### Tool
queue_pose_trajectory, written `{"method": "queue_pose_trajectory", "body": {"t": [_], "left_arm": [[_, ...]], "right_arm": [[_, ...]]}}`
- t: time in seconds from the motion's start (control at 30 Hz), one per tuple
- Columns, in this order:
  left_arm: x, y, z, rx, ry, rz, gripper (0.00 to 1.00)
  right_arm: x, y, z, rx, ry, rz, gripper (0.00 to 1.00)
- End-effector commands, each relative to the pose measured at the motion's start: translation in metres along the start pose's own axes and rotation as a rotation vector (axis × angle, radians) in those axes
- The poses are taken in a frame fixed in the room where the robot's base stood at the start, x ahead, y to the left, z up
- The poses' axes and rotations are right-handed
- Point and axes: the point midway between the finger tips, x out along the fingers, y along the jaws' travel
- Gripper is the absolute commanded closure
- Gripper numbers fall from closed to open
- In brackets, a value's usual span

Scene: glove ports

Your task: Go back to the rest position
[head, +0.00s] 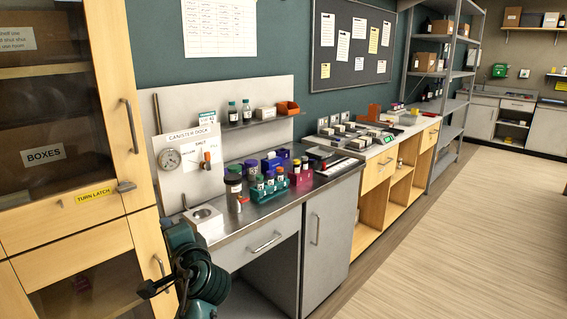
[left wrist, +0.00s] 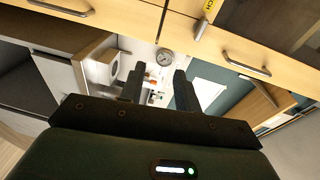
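My left arm (head: 203,276) stands at the lower left of the head view, in front of the bench and beside the wooden cabinet. In the left wrist view my left gripper (left wrist: 159,88) has its two dark fingers apart with nothing between them. It is clear of the bench and the cabinet front as far as I can see. In the head view the fingers are hard to make out behind the wrist. My right arm and right gripper are not in view.
A wooden cabinet (head: 77,228) with handles and a turn latch (head: 125,187) is close on the left. The steel bench (head: 300,190) holds bottles, a teal rack (head: 268,191) and a canister dock (head: 205,217). Open floor (head: 465,240) lies to the right.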

Motion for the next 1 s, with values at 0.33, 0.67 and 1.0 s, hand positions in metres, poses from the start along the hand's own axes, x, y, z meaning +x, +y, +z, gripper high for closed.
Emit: {"method": "queue_pose_trajectory", "body": {"t": [0.33,0.67,1.0], "left_arm": [[-0.113,0.235,0.039,-0.434,0.364,0.568,0.67],[-0.25,0.312,0.103,-0.957,0.328,1.04,0.67],[-0.267,0.315,0.112,-1.04,0.3,1.096,0.67]], "right_arm": [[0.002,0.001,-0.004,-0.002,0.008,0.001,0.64],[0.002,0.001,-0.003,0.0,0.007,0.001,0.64],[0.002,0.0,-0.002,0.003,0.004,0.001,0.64]]}}
